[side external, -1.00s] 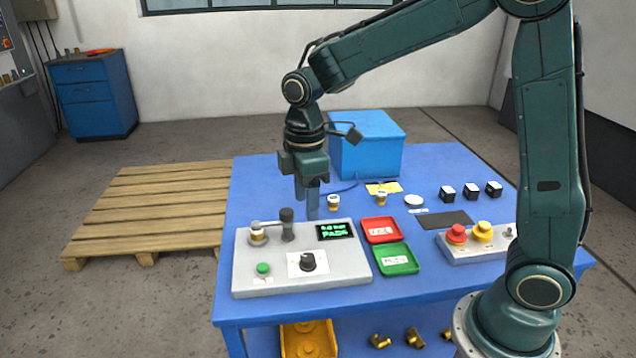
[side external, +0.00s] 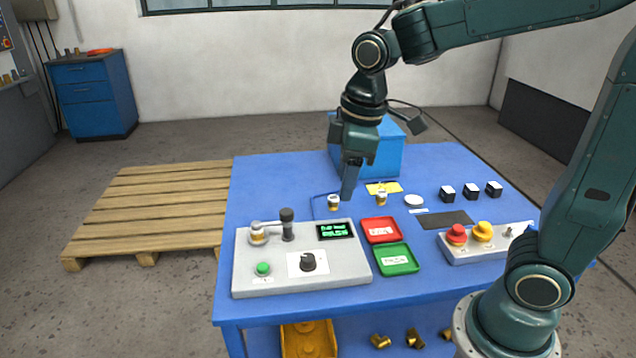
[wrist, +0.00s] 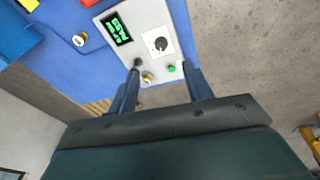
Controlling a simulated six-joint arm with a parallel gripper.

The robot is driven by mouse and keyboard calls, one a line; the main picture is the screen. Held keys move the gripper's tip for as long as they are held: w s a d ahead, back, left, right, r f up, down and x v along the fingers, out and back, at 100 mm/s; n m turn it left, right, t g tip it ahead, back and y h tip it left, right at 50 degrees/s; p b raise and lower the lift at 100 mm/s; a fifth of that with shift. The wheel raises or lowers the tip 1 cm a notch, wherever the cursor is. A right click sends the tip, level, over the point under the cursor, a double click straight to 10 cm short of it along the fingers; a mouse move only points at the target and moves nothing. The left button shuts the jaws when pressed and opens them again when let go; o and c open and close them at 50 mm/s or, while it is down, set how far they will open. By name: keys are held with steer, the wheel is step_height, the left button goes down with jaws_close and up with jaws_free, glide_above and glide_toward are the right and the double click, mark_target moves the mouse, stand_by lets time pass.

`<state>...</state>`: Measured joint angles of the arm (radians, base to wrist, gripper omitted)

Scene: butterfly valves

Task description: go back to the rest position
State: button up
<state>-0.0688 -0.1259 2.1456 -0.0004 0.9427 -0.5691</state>
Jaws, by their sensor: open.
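My gripper (side external: 350,180) hangs in the air above the blue table, over the area behind the red tray, and is tilted. In the wrist view its two fingers (wrist: 163,92) are spread apart with nothing held between them. The grey test panel (side external: 335,270) stands at the table's front left, with a lit green display (side external: 336,230), a black knob (side external: 308,262) and a green button (side external: 263,269). A small valve (side external: 258,234) sits in the panel's fixture beside a dark post (side external: 287,225). The panel also shows in the wrist view (wrist: 150,20).
Two more small valves (side external: 333,203) (side external: 382,199) stand on the table. A red tray (side external: 381,231) and a green tray (side external: 397,260) lie beside the panel. A blue box (side external: 385,155) stands at the back, close behind my gripper. A button box (side external: 487,245) is at the right.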

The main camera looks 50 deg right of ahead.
steer(key=s+d+r+m+t, duration=0.2)
steer(key=s+m, duration=0.5)
steer(key=s, duration=0.6)
steer(key=shift+s+r+t, duration=0.15)
steer(key=shift+s+t, duration=0.05)
steer(key=shift+t, duration=0.6)
steer(key=shift+d, duration=0.1)
